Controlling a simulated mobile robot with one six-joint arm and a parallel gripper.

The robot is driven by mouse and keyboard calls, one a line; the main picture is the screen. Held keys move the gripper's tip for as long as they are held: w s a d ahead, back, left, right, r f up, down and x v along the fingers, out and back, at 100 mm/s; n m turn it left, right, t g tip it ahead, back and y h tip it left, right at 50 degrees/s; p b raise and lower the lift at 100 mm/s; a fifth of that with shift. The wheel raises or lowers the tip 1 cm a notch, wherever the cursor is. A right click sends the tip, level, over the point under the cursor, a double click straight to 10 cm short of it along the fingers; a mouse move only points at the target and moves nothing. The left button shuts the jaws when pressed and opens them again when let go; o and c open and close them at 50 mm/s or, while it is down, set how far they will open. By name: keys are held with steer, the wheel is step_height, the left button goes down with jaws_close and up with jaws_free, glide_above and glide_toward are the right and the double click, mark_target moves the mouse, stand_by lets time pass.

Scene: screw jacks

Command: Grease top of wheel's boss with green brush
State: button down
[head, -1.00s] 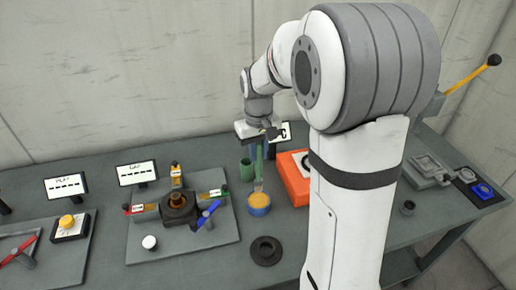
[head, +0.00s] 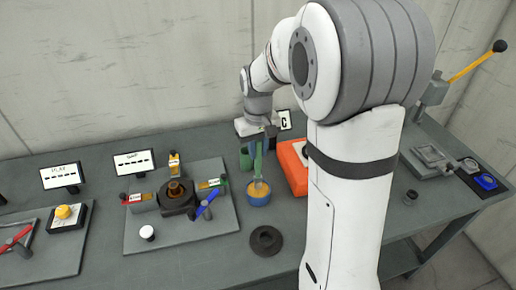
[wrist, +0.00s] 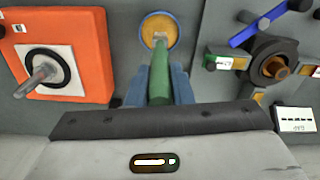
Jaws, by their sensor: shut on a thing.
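My gripper (head: 262,139) is shut on the handle of the green brush (head: 258,157), which points down. In the wrist view, the green handle (wrist: 160,78) sits between my two blue fingers. The brush's bristle end is at the mouth of a blue pot (head: 259,199) of orange-yellow grease, which also shows in the wrist view (wrist: 174,20). I cannot tell how deep the bristles sit.
An orange block (head: 292,168) is close on the right, partly hidden by my arm. A grey plate (head: 150,240) with a dark central fitting, a blue lever (head: 206,204) and coloured tags lies left of the pot.

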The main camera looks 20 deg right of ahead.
mark_target(258, 141)
steer(key=shift+f+b, duration=0.4)
steer(key=shift+f, duration=0.15)
stand_by(1.4)
steer(key=shift+r+p, duration=2.5)
steer(key=shift+r, duration=1.1)
steer(key=shift+f, duration=0.1)
